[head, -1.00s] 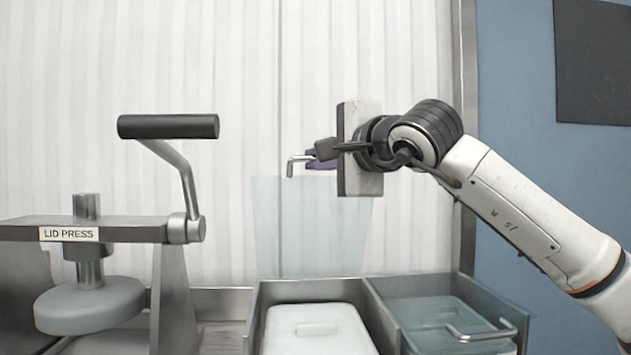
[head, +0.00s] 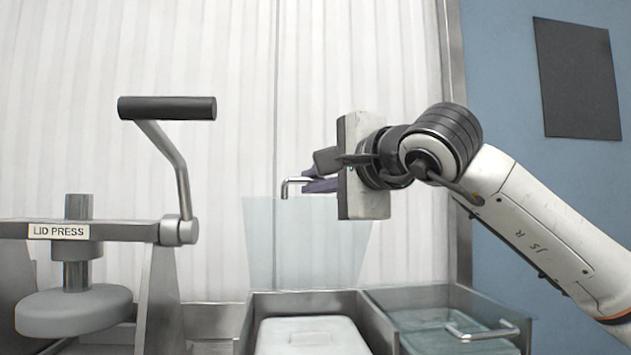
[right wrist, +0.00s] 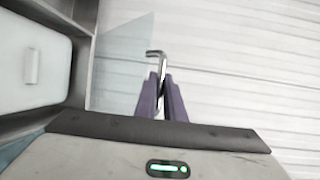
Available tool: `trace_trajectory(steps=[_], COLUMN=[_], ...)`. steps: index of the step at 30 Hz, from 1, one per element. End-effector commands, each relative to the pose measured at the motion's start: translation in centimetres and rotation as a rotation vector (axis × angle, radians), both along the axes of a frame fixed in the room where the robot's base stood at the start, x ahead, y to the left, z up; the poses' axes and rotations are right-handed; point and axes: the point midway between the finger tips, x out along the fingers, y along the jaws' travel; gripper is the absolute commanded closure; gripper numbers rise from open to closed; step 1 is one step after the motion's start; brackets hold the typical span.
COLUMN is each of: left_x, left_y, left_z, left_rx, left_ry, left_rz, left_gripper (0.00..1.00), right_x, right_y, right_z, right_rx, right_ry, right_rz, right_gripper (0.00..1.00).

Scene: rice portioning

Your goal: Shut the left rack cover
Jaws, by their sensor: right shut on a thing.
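The left rack cover (head: 300,238) is a clear bluish panel standing raised above the left rack bay (head: 265,298). Its metal handle (head: 289,185) is at the top. My right gripper (head: 290,187) has its purple fingers shut on this handle. In the right wrist view the two fingers (right wrist: 162,88) close around the bent metal handle (right wrist: 154,54), and the clear cover (right wrist: 118,72) slants away to the left. My left gripper is not in any view.
A white lidded container (head: 308,338) sits in the left bay. The right bay has its clear cover (head: 450,325) lying flat, with a metal handle (head: 484,332). A lid press (head: 90,230) with a black-gripped lever stands at the left.

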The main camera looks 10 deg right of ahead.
Motion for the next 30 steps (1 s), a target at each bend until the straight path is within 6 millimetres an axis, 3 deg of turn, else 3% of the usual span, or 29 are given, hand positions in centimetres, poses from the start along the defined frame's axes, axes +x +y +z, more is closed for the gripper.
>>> trace_trajectory(steps=[1,4,14,24,30], left_x=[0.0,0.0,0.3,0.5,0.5], left_y=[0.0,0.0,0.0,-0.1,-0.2], left_z=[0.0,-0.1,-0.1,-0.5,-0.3], left_rx=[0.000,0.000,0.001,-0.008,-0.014], left_ry=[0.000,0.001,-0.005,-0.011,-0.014], left_rz=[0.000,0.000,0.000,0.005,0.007], left_gripper=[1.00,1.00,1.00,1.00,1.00], right_x=[0.1,0.1,-0.6,-6.4,-8.8], right_y=[-0.1,-0.1,-0.3,-2.8,-3.8], right_z=[-0.2,-0.2,0.1,0.8,0.8], right_rx=[-0.001,0.000,0.001,0.000,0.000], right_ry=[0.004,0.003,-0.002,-0.009,-0.002], right_rz=[-0.004,-0.003,0.000,-0.001,-0.003], right_gripper=[0.88,0.72,0.72,0.72,0.72])
